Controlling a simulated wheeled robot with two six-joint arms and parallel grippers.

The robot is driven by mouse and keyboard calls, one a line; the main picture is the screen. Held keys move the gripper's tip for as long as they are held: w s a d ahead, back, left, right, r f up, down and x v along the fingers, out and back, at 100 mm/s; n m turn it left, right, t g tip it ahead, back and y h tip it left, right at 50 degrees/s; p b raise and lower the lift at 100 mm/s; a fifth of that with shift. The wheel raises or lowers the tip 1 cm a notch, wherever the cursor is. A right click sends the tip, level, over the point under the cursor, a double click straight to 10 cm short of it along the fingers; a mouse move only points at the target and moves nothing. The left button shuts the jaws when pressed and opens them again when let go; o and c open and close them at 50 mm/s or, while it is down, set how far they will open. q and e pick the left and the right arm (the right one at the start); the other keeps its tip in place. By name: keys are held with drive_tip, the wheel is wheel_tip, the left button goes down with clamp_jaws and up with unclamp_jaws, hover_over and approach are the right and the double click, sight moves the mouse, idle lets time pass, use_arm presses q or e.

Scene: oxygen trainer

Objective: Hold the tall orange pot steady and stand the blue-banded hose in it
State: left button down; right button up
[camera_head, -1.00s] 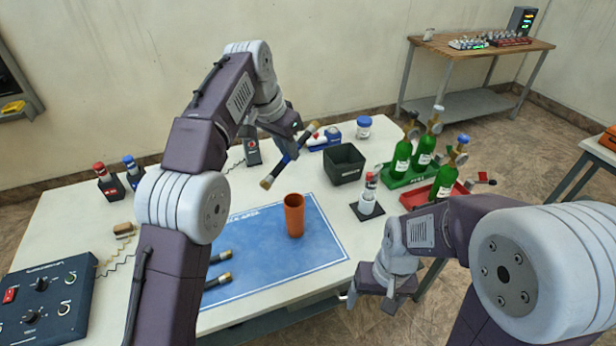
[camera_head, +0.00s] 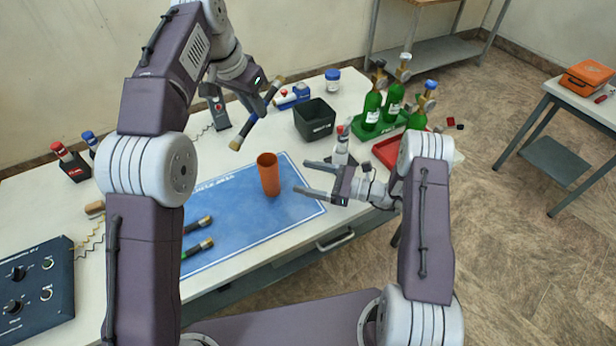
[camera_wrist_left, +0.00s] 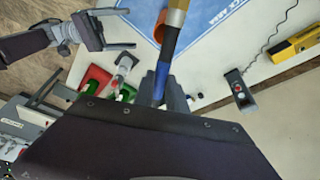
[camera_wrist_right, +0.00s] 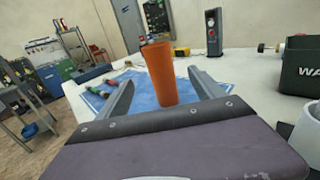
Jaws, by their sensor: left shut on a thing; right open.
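The tall orange pot (camera_head: 268,176) stands upright on the blue mat (camera_head: 232,226). My left gripper (camera_head: 262,100) is shut on the blue-banded hose (camera_head: 246,130), which it holds tilted above the table, behind the pot in the head view. In the left wrist view the hose's blue band (camera_wrist_left: 161,82) is between the fingers, and part of the pot (camera_wrist_left: 158,28) shows behind the hose. My right gripper (camera_head: 300,178) is open and empty to the right of the pot, its fingers pointing toward it. In the right wrist view the pot (camera_wrist_right: 161,75) appears between the fingertips, ahead of them.
Two other hoses (camera_head: 198,236) lie on the mat's left part. A black bin (camera_head: 314,120), a small stand with a red-topped piece (camera_head: 341,146) and green cylinders (camera_head: 372,108) stand behind and right. A control box (camera_head: 35,285) sits at the left.

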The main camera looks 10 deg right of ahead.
sight(269, 169)
drive_tip(key=x, duration=1.2)
drive_tip(key=c, duration=1.5)
use_arm(q)
wheel_tip(269, 169, down, 13)
use_arm(e)
drive_tip(key=shift+o, duration=0.2)
use_arm(q)
drive_tip(key=c, duration=1.3)
unclamp_jaws()
drive_tip(key=v, duration=1.2)
use_arm(e)
drive_tip(key=shift+r, duration=0.1)
use_arm(q)
drive_tip(key=shift+o, duration=0.2)
